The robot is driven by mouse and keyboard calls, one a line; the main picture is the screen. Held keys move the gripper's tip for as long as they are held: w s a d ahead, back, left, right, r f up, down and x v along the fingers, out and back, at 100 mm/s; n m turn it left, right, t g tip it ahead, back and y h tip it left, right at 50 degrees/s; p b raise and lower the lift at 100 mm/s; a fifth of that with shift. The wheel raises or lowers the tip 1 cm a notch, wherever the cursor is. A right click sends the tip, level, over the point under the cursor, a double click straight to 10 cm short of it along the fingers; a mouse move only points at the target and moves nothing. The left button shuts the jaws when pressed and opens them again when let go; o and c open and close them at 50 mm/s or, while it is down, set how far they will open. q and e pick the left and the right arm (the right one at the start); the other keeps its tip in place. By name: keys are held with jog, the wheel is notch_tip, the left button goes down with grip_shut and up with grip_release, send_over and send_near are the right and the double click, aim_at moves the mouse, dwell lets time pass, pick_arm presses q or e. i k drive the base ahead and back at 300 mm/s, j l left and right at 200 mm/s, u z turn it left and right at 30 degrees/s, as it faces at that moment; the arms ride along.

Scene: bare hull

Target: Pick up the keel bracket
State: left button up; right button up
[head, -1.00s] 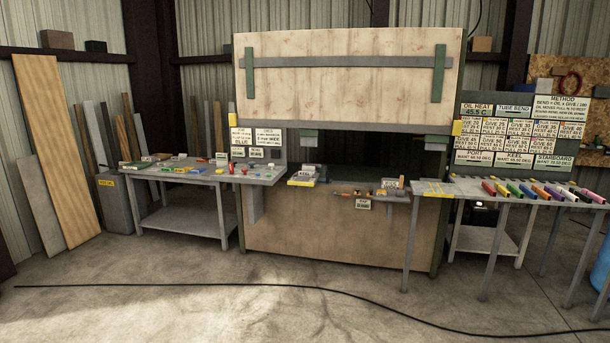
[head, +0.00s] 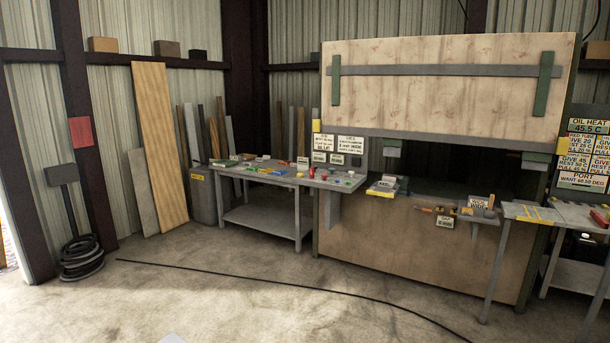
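I cannot make out which object is the keel bracket; the small parts are too far away to tell apart. Several small coloured parts lie on the grey workbench (head: 262,178) left of the large press (head: 430,215). A small shelf (head: 478,218) on the press front holds a few small items, and orange-handled tools (head: 430,209) are beside it. Another small ledge (head: 382,191) further left carries green and yellow pieces. Neither gripper is in view.
Wide concrete floor (head: 240,290) is clear in front, except for a black cable (head: 290,276) across it. A coiled hose (head: 82,258) stands at the left wall. A grey table (head: 535,214) stands at right.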

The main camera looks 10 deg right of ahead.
aim_at(383, 184)
jog(key=i+l+z, duration=0.45)
jog(key=i, duration=0.5)
jog(key=i+z, duration=0.4)
jog(key=i, duration=2.8)
